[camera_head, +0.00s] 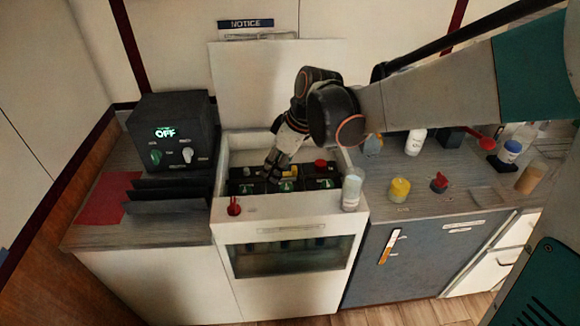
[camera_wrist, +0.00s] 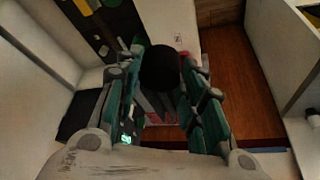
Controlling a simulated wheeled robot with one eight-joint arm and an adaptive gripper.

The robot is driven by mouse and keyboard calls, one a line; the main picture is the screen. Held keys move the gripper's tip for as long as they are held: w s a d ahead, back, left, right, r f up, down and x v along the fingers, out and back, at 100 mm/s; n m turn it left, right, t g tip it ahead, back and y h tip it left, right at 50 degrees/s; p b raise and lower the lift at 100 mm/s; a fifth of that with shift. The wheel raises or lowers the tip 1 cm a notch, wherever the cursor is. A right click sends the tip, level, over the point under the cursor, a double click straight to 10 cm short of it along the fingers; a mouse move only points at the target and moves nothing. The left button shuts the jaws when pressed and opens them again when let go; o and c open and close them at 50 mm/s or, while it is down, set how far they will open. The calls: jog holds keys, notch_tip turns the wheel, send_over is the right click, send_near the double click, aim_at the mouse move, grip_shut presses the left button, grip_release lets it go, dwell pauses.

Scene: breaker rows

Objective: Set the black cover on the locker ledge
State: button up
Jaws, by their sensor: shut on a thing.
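My gripper (camera_head: 274,166) reaches down into the open white locker (camera_head: 222,182), over the row of breakers (camera_head: 287,186). In the wrist view my gripper (camera_wrist: 161,60) has a round black thing (camera_wrist: 160,68) between its fingertips, which looks like the black cover. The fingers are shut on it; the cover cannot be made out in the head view. The locker's front ledge (camera_head: 285,207) is a white strip with a red item (camera_head: 234,206) at its left and a clear white bottle (camera_head: 352,189) at its right.
The raised white lid (camera_head: 240,85) stands behind the locker. A dark box (camera_head: 174,135) reading OFF and a black rack (camera_head: 168,193) are at left. Yellow (camera_head: 399,189) and red (camera_head: 439,182) items stand on the right counter. The middle of the ledge is clear.

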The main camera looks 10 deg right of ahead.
notch_tip(320, 180, down, 13)
jog(key=b, duration=0.3)
jog(key=shift+r+b, duration=0.2)
jog(key=shift+b, duration=0.2)
jog(key=shift+w, duration=0.1)
jog(key=shift+f, duration=0.2)
jog(key=o, duration=1)
jog(key=shift+c, duration=0.2)
jog(key=shift+r, duration=0.1)
